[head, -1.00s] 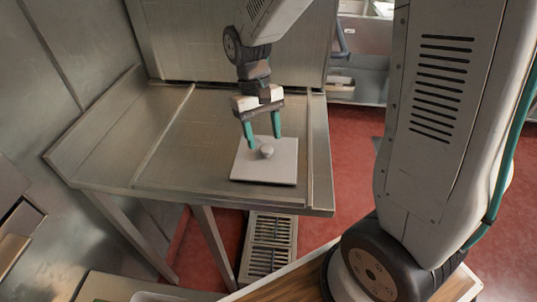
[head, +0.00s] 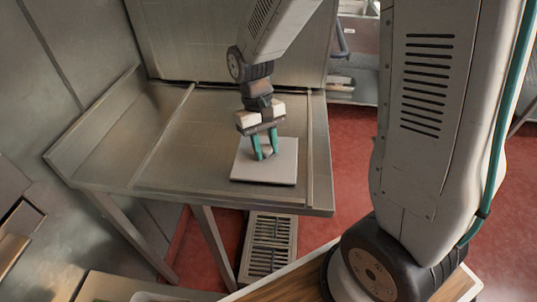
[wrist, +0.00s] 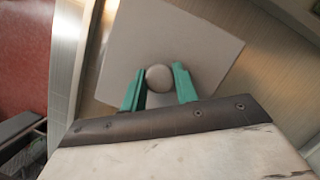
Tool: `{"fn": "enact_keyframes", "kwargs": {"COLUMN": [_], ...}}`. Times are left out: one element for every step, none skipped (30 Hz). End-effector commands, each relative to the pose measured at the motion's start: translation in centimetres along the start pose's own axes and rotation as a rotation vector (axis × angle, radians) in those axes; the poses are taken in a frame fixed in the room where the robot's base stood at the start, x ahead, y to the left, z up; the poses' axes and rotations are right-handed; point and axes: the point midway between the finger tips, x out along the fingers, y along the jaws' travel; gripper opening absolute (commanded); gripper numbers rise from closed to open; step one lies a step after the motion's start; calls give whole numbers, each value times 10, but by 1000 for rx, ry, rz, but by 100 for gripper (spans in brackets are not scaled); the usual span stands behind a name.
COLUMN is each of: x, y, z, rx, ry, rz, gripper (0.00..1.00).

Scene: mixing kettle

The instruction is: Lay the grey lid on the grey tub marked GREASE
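The grey lid (head: 263,174) is a flat square plate with a round knob (wrist: 159,78) in its middle. It lies flat on the steel table, near the table's front right part. My gripper (head: 265,146) is above the plate, with its two green fingers on either side of the knob and close against it. In the wrist view my gripper (wrist: 159,84) has the knob between its fingers, and the lid (wrist: 190,40) spreads out beyond them. The grey tub marked GREASE is not seen in any view.
The steel table (head: 150,165) has a raised back and side edge and is bare left of the lid. A floor grate (head: 268,245) lies below its front edge. A wooden surface (head: 450,290) shows at the bottom right. Red floor lies to the right.

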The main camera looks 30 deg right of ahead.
Motion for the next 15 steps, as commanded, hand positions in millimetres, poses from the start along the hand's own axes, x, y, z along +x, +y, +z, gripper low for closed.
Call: {"fn": "enact_keyframes", "kwargs": {"x": [0,-1,-2,-4,-6,-10,-13,-16,-20,-23,-26,-30,-32,-35,-38], "y": [0,0,0,0,0,0,0,0,0,0,0,0,0,0,0], "z": [0,0,0,1,1,2,3,4,5,6,7,8,9,10,11], "rx": [0,0,0,0,0,0,0,0,0,0,0,0,0,0,0], "ry": [0,1,1,2,2,2,3,4,3,3,4,4,3,3,3], "rz": [0,0,0,0,0,0,0,0,0,0,0,0,0,0,0], "gripper": [7,7,7,7,7,7,7,7,7,7,7,7,7,7,7]}}
